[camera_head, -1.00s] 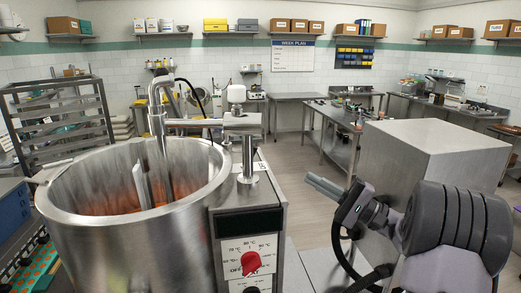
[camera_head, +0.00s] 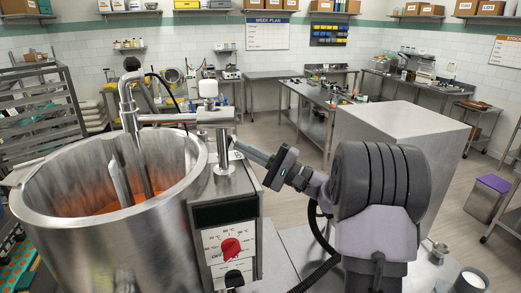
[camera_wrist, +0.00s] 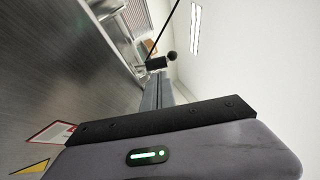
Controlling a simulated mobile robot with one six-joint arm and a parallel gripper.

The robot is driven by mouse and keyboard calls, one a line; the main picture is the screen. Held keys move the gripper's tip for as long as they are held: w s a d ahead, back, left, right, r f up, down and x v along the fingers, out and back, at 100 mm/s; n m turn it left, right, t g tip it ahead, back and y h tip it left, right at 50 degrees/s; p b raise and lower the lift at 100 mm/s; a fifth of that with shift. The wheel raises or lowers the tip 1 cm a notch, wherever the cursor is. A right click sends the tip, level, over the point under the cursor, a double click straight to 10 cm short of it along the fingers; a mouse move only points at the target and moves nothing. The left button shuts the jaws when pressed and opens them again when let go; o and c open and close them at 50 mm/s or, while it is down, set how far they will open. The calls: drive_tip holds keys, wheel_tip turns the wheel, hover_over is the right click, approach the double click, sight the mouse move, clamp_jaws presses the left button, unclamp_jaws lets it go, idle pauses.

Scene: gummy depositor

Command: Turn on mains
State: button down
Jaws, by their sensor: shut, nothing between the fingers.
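The depositor is a large steel kettle (camera_head: 40,195) with a control box on its right side. The box's white panel carries a red knob (camera_head: 231,247) with temperature marks around it. A black knob (camera_head: 233,277) sits below it. No part is clearly labelled as mains. My gripper (camera_head: 241,148) is shut and empty, pointing left beside the steel post above the control box, higher than the knobs. I cannot tell whether it touches the post. In the wrist view, its narrow shut fingers (camera_wrist: 158,92) point away from the camera, with steel surfaces to their left.
A steel cabinet (camera_head: 400,135) stands behind and right of my arm. A rack (camera_head: 40,120) stands at the left, and worktables (camera_head: 315,95) are farther back. A small cup (camera_head: 470,281) is at the lower right. Open floor lies between the cabinet and back tables.

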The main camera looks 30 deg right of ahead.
drive_tip(key=shift+a+r, duration=0.15)
drive_tip(key=shift+a, duration=0.15)
